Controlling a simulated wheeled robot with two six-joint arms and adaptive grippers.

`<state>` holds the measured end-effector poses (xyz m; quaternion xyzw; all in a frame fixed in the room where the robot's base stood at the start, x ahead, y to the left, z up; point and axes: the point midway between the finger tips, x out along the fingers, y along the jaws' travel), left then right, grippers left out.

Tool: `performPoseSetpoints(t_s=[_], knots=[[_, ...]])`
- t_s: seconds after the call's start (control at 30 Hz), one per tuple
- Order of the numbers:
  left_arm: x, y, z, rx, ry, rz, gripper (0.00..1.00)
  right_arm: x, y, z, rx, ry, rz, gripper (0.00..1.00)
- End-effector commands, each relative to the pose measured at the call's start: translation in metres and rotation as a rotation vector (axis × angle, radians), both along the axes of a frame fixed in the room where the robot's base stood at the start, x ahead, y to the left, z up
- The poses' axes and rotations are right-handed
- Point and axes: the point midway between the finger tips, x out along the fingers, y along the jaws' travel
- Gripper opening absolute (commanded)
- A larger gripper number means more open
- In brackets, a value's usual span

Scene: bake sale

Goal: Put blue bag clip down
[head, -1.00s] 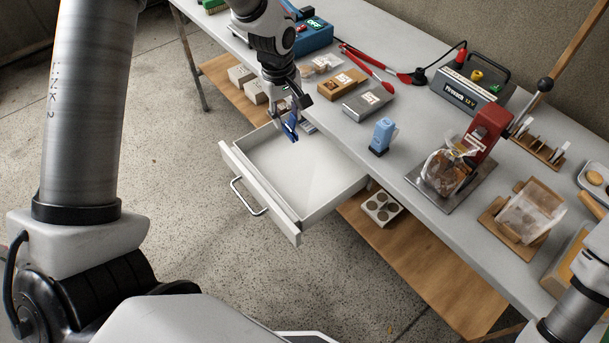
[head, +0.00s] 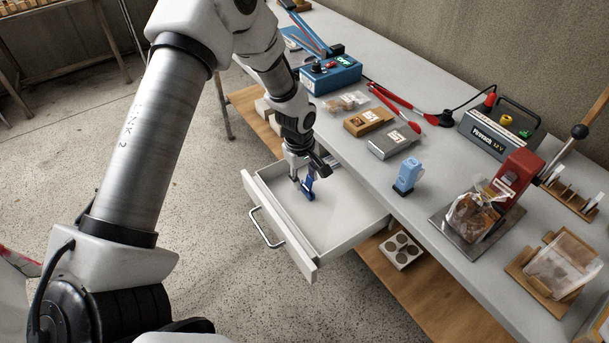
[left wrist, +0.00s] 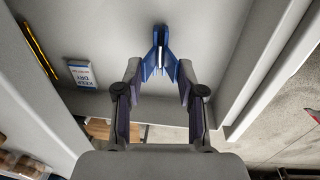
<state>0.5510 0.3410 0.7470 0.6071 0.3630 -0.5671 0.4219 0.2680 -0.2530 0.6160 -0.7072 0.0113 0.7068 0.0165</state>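The blue bag clip (head: 308,189) is inside the open white drawer (head: 345,238), low near its floor, toward the back left. My left gripper (head: 309,177) points down into the drawer with its fingers on both sides of the clip. In the left wrist view the clip (left wrist: 160,52) spreads in a V between the fingertips of my left gripper (left wrist: 159,76), its two legs against the finger pads. Whether the clip touches the drawer floor is hard to tell. My right gripper is out of view.
A "keep dry" packet (left wrist: 82,74) and a yellow pencil-like stick (left wrist: 40,48) lie in the drawer. Drawer walls surround the gripper.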

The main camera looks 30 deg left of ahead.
Motion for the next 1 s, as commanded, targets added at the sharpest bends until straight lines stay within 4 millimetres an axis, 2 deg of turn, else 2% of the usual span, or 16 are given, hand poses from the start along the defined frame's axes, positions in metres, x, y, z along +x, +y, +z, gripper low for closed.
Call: performPoseSetpoints(t_s=[0.37,0.4,0.47,0.8,0.93,1.0], knots=[[0.000,0.000,-0.010,0.000,0.000,0.000,0.35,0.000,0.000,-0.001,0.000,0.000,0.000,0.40],[0.000,0.000,-0.010,0.000,0.000,0.000,0.42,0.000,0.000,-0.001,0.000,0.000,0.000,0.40],[0.000,0.000,-0.010,0.000,0.000,0.000,0.64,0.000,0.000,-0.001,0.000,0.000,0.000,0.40],[0.000,0.000,-0.007,0.000,-0.001,0.000,0.64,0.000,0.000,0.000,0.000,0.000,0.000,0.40],[0.000,0.000,0.008,0.000,-0.003,-0.001,0.64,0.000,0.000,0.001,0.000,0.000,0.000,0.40],[0.000,0.001,0.024,-0.001,-0.004,-0.001,0.64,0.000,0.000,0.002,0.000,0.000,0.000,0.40]])
